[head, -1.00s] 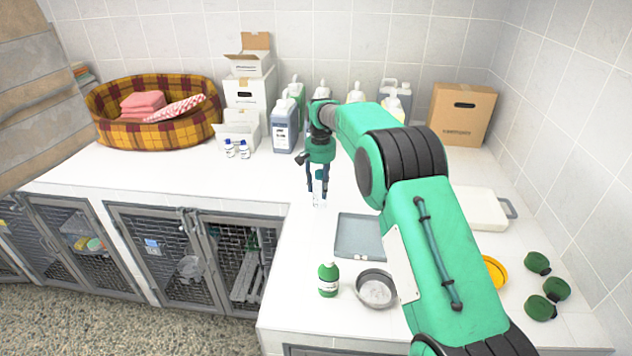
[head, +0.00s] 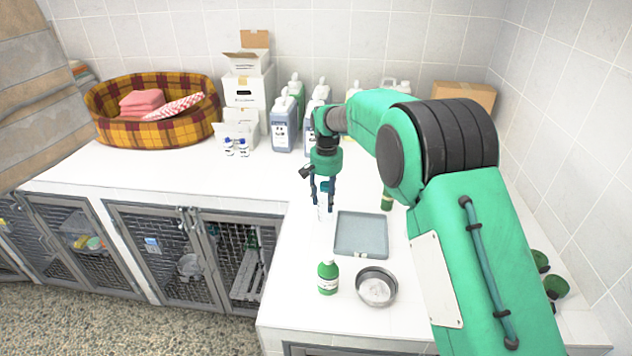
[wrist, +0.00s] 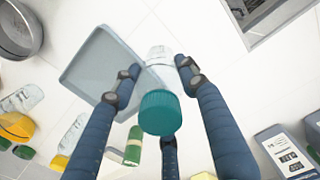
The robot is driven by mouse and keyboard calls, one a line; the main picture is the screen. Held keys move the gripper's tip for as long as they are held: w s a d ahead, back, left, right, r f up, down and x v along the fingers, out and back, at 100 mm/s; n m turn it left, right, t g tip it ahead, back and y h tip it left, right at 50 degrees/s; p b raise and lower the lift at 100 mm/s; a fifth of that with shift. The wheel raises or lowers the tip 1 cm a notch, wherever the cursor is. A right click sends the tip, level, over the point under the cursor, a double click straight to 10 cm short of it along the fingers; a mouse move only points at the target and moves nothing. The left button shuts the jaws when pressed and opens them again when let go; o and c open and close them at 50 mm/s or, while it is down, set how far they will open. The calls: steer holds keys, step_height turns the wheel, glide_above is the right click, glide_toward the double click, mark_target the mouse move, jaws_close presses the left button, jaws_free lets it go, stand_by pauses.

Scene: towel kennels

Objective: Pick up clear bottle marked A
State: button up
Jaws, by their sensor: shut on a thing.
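My gripper (head: 325,198) points down near the left edge of the tray in the head view. Its fingers are shut on a clear bottle (head: 324,213) with a teal cap. In the wrist view the bottle's teal cap (wrist: 160,112) faces the camera, and its clear body (wrist: 160,58) extends away between the fingers. I cannot read a letter on it. I cannot tell whether its base touches the counter. Two other clear bottles show at the left of the wrist view, one with a yellow cap (wrist: 16,126) and one lower (wrist: 74,133).
A grey tray (head: 361,254) lies just right of the held bottle. A green bottle (head: 328,278) and a metal bowl (head: 376,287) stand in front. Another green bottle (head: 387,201) stands behind the tray. Large jugs (head: 284,125) line the back. The counter left of my gripper is clear.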

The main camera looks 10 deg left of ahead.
steer(key=shift+r, duration=0.4)
